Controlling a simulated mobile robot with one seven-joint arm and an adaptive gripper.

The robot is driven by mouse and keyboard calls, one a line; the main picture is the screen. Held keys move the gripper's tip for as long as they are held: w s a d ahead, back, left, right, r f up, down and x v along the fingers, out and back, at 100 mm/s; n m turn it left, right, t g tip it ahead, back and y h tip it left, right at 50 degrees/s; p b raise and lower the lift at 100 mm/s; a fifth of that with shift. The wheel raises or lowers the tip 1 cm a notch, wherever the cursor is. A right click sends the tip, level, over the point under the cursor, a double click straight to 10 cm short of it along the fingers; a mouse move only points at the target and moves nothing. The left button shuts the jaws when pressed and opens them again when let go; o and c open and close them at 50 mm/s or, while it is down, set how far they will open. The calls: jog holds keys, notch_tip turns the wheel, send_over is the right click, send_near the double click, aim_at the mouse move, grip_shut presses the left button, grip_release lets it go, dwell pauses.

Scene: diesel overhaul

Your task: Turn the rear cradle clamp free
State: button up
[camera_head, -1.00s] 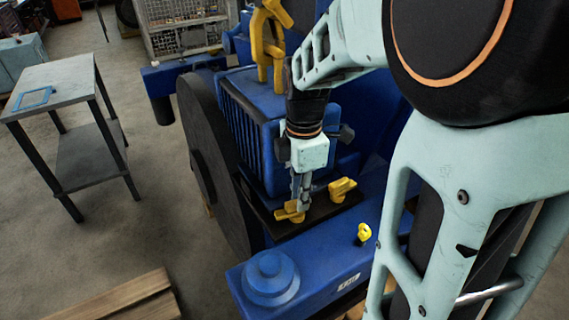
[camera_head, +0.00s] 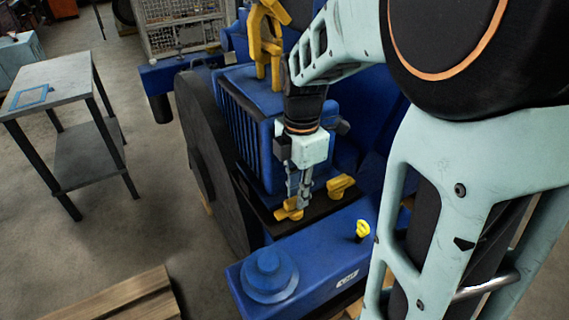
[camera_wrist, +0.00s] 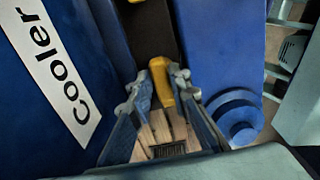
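Two yellow clamps sit at the foot of the blue engine block. The nearer clamp (camera_head: 288,212) is below my gripper, and the other clamp (camera_head: 341,186) is just to its right; I cannot tell which is called rear. My gripper (camera_head: 297,204) points down at the nearer clamp. In the wrist view my gripper (camera_wrist: 162,88) has its fingers apart, one on each side of a yellow clamp handle (camera_wrist: 161,76). The handle looks closer to the right finger; contact is unclear. The fingers partly hide the clamp's base.
A blue beam (camera_head: 330,255) with a round blue cap (camera_head: 269,272) and a small yellow piece (camera_head: 362,229) lies in front. A yellow hook (camera_head: 264,45) stands above the engine. A "cooler" label (camera_wrist: 62,70) is on a blue face beside my gripper. A grey table (camera_head: 62,82) stands left.

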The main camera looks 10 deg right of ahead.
jog(key=shift+o, duration=1.4)
jog(key=shift+r, duration=0.1)
notch_tip(320, 180, up, 12)
